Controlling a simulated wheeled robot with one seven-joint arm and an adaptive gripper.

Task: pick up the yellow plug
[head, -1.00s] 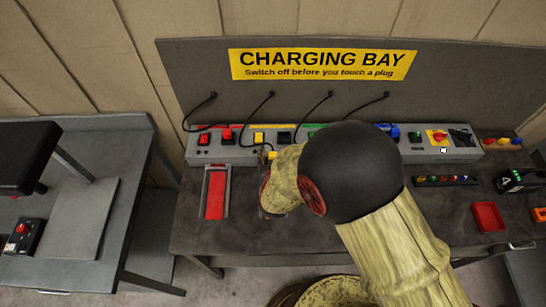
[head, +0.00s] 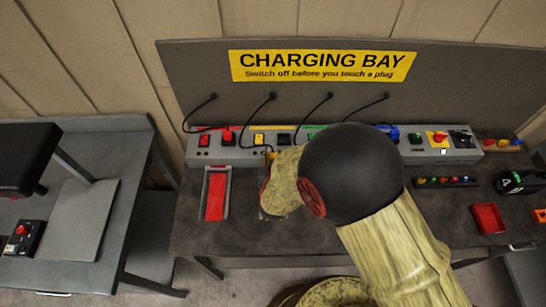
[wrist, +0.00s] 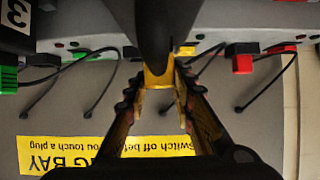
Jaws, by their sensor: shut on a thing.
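The yellow plug (wrist: 158,76) is between my gripper's fingertips (wrist: 160,94) in the wrist view, which is upside down. My gripper is shut on it. A dark rounded shape in front hides part of the plug and its upper side. In the head view only a small bit of the yellow plug (head: 270,156) shows, just in front of the grey charging strip (head: 320,152). My own arm hides most of my gripper there. I cannot tell whether the plug still touches the strip or its socket.
Black cables hang from the backboard (head: 200,75) close by. A red-topped tray (head: 216,193) lies left of my gripper.

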